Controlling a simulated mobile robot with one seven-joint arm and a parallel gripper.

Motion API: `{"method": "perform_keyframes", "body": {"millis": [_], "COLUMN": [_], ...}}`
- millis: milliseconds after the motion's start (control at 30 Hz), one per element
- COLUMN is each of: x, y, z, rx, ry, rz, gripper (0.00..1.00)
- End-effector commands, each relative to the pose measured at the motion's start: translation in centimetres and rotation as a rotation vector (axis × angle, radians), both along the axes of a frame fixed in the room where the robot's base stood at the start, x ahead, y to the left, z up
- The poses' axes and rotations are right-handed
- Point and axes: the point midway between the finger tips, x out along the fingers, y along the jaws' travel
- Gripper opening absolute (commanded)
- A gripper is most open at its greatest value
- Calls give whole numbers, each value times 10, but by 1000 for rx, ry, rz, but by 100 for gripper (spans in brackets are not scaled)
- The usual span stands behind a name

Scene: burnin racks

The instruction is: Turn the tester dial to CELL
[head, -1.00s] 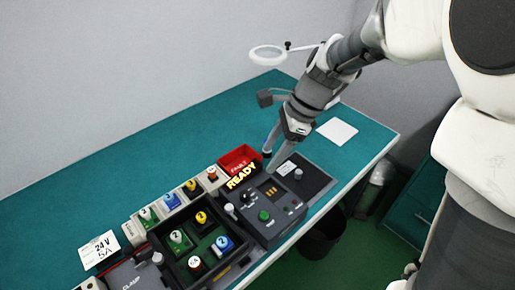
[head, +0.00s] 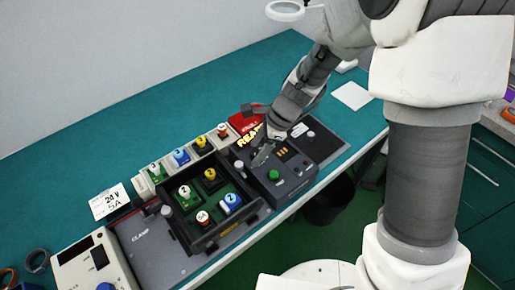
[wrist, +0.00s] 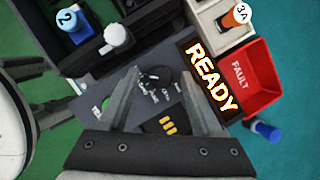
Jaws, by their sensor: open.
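The tester (head: 297,187) is a dark grey box on the bench with a green button (head: 273,175) and a small display. Its dial (wrist: 153,78) is a dark round knob with small white marks around it, between my fingers in the wrist view. The marks are too small to read, so I cannot tell its setting. My gripper (wrist: 158,73) is open over the dial, a finger on either side, and I cannot tell whether they touch it. In the head view my gripper (head: 261,153) hides the dial.
A lit READY sign (wrist: 212,78) and a red FAULT bin (wrist: 242,80) stand close beside the tester. A black tray (head: 211,247) with several numbered cells is left of it. A CLAMP plate (head: 150,245) lies further left.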

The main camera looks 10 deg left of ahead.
Motion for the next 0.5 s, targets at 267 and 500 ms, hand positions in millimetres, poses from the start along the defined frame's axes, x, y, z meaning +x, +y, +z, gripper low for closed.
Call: {"method": "perform_keyframes", "body": {"millis": [267, 500], "x": [0, 0], "y": [0, 0], "z": [0, 0], "rx": [0, 0], "ry": [0, 0], "rz": [0, -1], "gripper": [55, 12]}}
